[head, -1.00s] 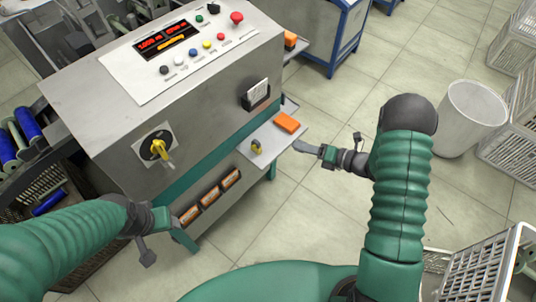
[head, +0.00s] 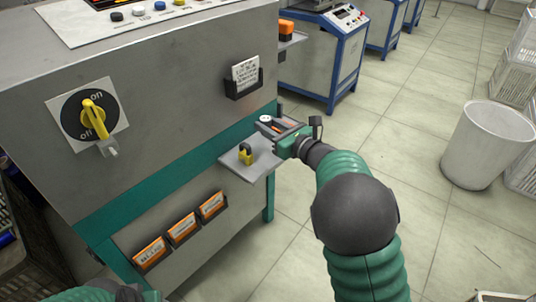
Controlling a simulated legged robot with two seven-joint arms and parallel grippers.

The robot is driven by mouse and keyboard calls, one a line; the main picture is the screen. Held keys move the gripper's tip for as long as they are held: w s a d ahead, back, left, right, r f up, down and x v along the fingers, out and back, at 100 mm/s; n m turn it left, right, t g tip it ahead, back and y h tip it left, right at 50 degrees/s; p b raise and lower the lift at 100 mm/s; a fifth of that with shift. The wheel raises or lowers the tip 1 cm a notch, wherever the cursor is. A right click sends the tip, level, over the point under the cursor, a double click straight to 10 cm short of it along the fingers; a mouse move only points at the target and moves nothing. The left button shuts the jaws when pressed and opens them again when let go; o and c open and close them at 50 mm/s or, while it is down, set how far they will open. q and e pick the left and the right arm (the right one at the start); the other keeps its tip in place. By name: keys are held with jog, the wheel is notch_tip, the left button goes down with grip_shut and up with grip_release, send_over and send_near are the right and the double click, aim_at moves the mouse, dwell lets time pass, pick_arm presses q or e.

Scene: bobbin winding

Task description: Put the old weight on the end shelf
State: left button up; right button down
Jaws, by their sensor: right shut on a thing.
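My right gripper (head: 274,126) is at the back edge of the grey end shelf (head: 262,169), on the right end of the machine. It is shut on a small piece with a pale round top (head: 265,118), which looks like the old weight. The piece is small and partly hidden by the fingers. I cannot tell whether it touches the shelf. A yellow padlock-like piece (head: 246,153) stands on the front part of the shelf. Something orange shows beside the gripper, mostly hidden. Of my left gripper (head: 140,294) only a bit shows at the bottom edge; its fingers are out of frame.
The machine front carries a yellow on/off switch (head: 95,118), a card holder (head: 244,77) and several orange boxes (head: 181,231) in low pockets. A white bin (head: 487,145) stands on the right. The tiled floor between is clear.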

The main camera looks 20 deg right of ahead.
aim_at(268, 149)
notch_tip(268, 149, down, 7)
jog(key=b, duration=0.3)
jog(key=shift+r, duration=0.2)
jog(key=shift+f, duration=0.25)
jog(key=c, duration=1.1)
grip_release()
jog(key=shift+o, duration=0.2)
jog(key=shift+r, duration=0.15)
